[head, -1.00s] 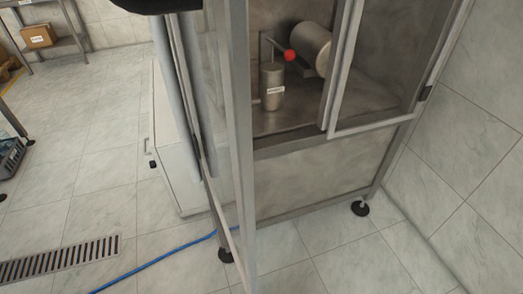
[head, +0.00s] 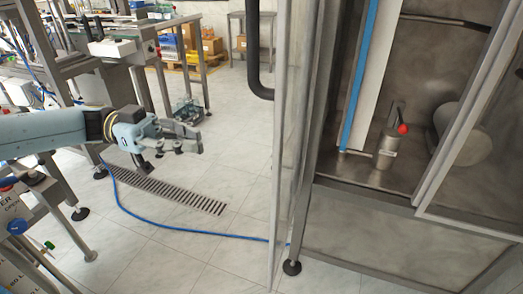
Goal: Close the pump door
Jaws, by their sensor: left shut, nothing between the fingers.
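The pump door (head: 281,130) is a tall metal-framed clear panel, seen almost edge-on and standing open at the left of the pump cabinet. A black bar handle (head: 253,60) is on its left side, near the top of the view. Inside the cabinet, a pump lever with a red ball (head: 403,129) rises from a metal cylinder (head: 385,153). My left gripper (head: 197,143) is shut and empty, in the air left of the door, clear of the handle and lower than it. My right gripper is not in view.
A blue hose (head: 185,229) runs over the tiled floor past a drain grate (head: 170,189) to the cabinet's foot (head: 291,267). Metal-framed benches (head: 180,22) stand at the back left. The floor between my left gripper and the door is open.

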